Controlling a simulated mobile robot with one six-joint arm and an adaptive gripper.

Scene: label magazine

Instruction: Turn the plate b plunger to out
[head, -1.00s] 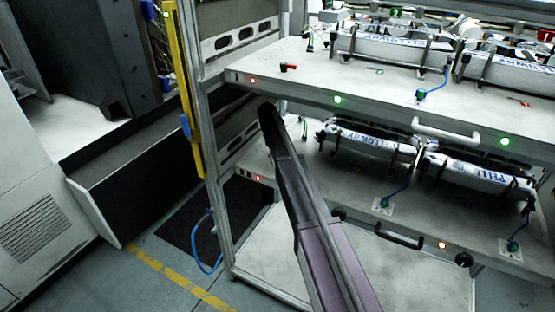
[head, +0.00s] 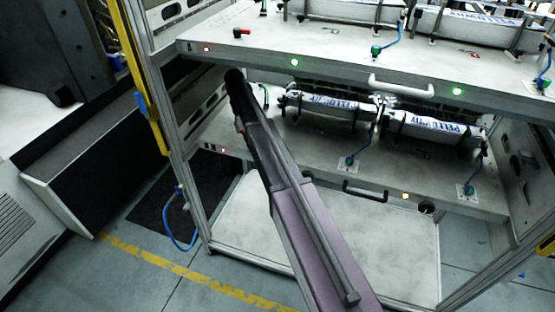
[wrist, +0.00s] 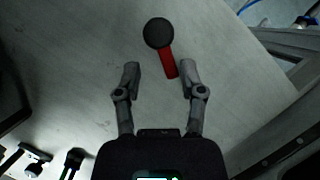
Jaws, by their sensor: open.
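In the wrist view a plunger with a round black knob (wrist: 157,32) and a short red handle (wrist: 168,60) sits on a pale grey plate (wrist: 85,70). The handle points down the picture, tilted slightly right. My gripper (wrist: 159,68) is open. The handle's lower end lies between the fingertips in the picture, nearer the right finger; I cannot tell whether they touch. In the head view my arm reaches over the left part of the lower plate (head: 315,160), and neither my fingers nor this plate's plunger can be made out.
The upper plate (head: 330,55) overhangs my arm and carries another red-handled plunger (head: 243,31). A black front handle (head: 365,190) and the left rack post (head: 172,150) are near.

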